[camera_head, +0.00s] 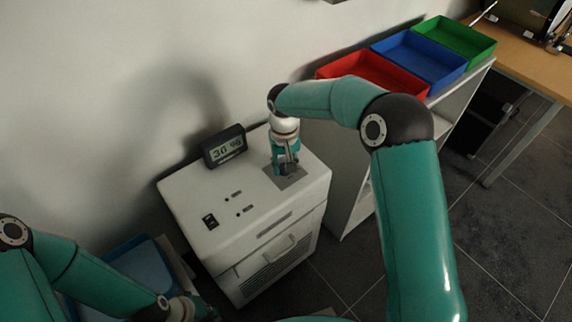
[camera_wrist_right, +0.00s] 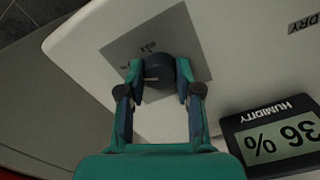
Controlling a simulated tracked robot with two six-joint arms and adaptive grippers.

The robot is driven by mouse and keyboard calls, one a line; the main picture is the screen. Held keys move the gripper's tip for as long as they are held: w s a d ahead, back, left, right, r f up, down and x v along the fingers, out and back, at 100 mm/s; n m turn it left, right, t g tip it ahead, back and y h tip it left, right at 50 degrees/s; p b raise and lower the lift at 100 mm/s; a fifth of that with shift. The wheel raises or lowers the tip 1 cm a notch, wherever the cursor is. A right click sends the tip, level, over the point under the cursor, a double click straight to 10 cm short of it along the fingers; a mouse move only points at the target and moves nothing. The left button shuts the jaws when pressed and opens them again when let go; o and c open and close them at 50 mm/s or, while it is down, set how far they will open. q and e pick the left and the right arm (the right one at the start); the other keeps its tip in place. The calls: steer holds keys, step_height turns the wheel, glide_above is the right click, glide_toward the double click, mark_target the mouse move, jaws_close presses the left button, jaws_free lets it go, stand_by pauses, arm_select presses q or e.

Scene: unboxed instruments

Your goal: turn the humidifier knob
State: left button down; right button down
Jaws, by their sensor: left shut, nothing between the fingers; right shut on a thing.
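The humidifier (camera_head: 187,201) is a white box-shaped unit standing on the floor, with a display (camera_head: 224,146) on top that reads 36 %. The display also shows upside down in the right wrist view (camera_wrist_right: 277,137). The dark round knob (camera_wrist_right: 158,70) sits on a grey square plate on the humidifier's top. My right gripper (camera_wrist_right: 157,82) points down at the plate, its two fingers shut on the knob from both sides. It also shows in the head view (camera_head: 287,168), where it hides most of the knob. My left gripper (camera_head: 200,310) is shut and empty at the lower left.
Red (camera_head: 372,75), blue (camera_head: 419,60) and green (camera_head: 455,41) trays sit on a white shelf (camera_head: 352,205) right of the humidifier. A blue bin (camera_head: 141,262) stands at the lower left. A wooden table (camera_head: 541,68) is at the far right. The wall is close behind the humidifier.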

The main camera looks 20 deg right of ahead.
mark_target(284, 166)
steer(key=shift+w+r+m, duration=0.2)
steer(key=shift+w+m, duration=0.05)
steer(key=shift+m, duration=0.15)
steer(key=c, duration=1)
jaws_free()
steer(key=shift+o, duration=1.1)
steer(key=shift+s+f, duration=0.1)
step_height(284, 166, up, 12)
steer(key=shift+f, duration=0.1)
